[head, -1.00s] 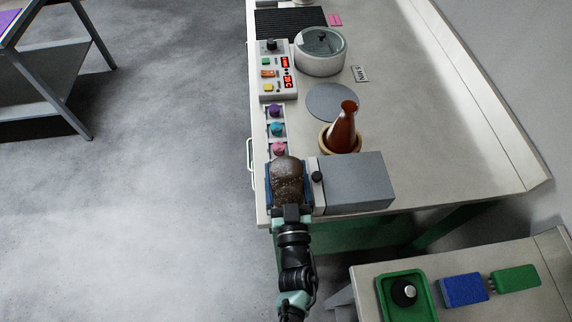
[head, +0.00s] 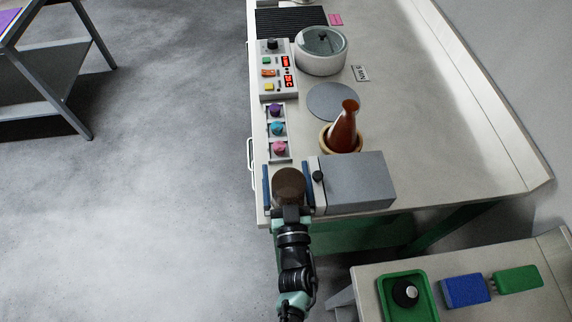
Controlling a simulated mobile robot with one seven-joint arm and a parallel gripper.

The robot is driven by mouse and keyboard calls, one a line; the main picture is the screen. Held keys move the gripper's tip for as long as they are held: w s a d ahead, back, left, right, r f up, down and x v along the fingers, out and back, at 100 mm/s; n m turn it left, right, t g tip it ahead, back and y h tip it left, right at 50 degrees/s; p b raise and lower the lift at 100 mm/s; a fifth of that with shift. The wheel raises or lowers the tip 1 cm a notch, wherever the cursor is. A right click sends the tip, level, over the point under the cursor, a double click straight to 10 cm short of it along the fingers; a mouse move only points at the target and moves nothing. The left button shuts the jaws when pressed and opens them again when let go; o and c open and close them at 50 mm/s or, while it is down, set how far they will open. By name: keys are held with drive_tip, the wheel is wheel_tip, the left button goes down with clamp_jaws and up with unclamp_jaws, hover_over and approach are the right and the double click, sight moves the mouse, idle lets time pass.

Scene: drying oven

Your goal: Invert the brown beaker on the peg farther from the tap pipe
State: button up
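A brown, round-topped cylinder (head: 289,184), which appears to be the brown beaker, is at the near left corner of the bench. My gripper (head: 288,187) is around it, with a blue finger on each side. Narrow gaps show between the fingers and the brown piece, so the gripper looks open. The lower part of the brown piece is hidden by my wrist, and I cannot tell what it rests on. No pegs and no tap pipe can be made out.
A grey box with a black knob (head: 361,182) stands close right of my gripper. Behind are a red-brown flask in a tan ring (head: 342,132), coloured knobs (head: 277,129), a control box (head: 279,72) and a lidded pot (head: 321,55). A side table with a green tray (head: 384,299) is at lower right.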

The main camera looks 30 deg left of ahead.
drive_tip(key=shift+d, duration=0.15)
drive_tip(key=b+v, duration=0.1)
drive_tip(key=v, duration=1.1)
drive_tip(key=shift+s+d, duration=0.15)
drive_tip(key=shift+s, duration=0.25)
